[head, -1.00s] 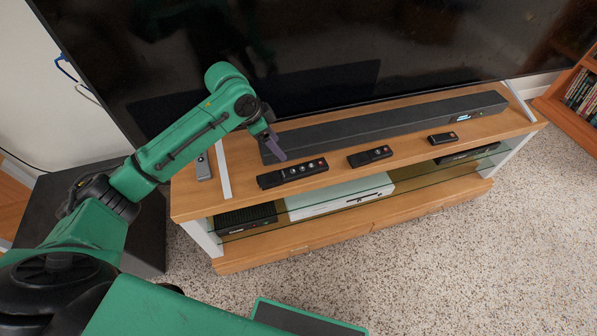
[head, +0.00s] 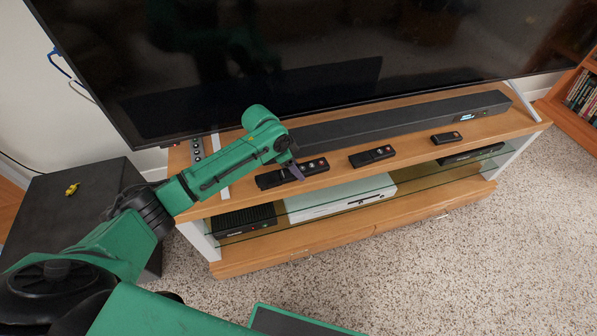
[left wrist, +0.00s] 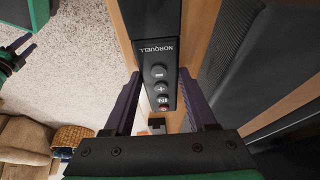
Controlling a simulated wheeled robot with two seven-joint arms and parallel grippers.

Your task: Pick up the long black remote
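The long black remote (head: 315,165) lies on the wooden top of the TV stand, in front of the soundbar, partly covered by my left gripper in the head view. My left gripper (head: 297,172) points down over the remote. Its purple fingers (left wrist: 160,100) are apart, one on each side of the remote in the left wrist view. I cannot tell whether they touch it.
The soundbar (head: 400,120) and large TV (head: 330,50) stand behind. A dark box (head: 70,225) with a small yellow object (head: 72,189) stands at left.

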